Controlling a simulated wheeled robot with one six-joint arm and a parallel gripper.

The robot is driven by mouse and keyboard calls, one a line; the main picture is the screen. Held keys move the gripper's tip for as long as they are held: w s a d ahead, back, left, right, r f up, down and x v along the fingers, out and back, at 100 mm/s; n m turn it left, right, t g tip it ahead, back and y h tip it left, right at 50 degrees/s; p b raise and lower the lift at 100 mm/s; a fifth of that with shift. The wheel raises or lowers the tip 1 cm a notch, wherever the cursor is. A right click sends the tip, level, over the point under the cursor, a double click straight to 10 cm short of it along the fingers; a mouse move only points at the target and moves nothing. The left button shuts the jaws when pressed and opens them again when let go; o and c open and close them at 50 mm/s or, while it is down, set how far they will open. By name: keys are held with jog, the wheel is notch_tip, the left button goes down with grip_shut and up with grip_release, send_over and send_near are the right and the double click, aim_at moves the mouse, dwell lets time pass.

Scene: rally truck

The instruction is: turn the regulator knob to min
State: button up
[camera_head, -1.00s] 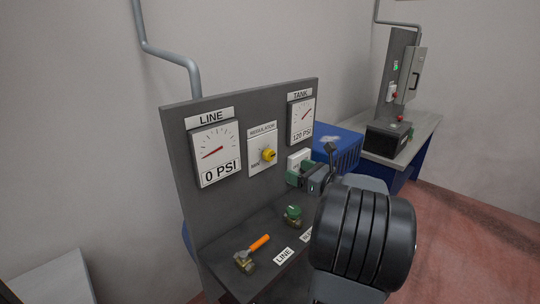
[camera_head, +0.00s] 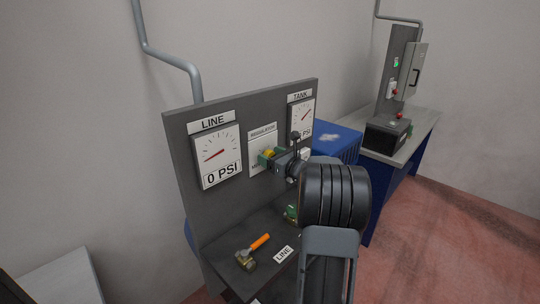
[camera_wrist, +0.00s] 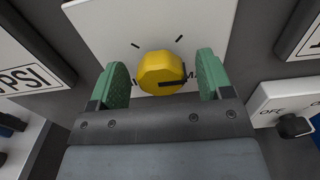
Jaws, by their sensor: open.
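The yellow regulator knob (camera_wrist: 161,72) sits on a white plate (camera_wrist: 190,22) marked with dark ticks. In the wrist view its dark pointer line points to the right in the picture. My gripper (camera_wrist: 162,80) is open, with one green finger on each side of the knob and a gap on both sides. In the head view my gripper (camera_head: 268,156) is at the regulator plate (camera_head: 262,135) and partly covers the knob (camera_head: 269,153). Part of the plate's lettering is hidden.
The LINE gauge (camera_head: 215,156) reads 0 PSI; the TANK gauge (camera_head: 300,115) is partly hidden by my arm. An orange-handled valve (camera_head: 247,256) stands on the shelf below. A switch with OFF lettering (camera_wrist: 290,118) is close on the right in the wrist view.

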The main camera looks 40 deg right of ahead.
jog(key=shift+w, duration=0.15)
jog(key=shift+a, duration=0.1)
jog(key=c, duration=0.9)
jog(key=shift+c, duration=0.2)
jog(key=shift+f+b, duration=0.1)
jog(key=shift+b, duration=0.35)
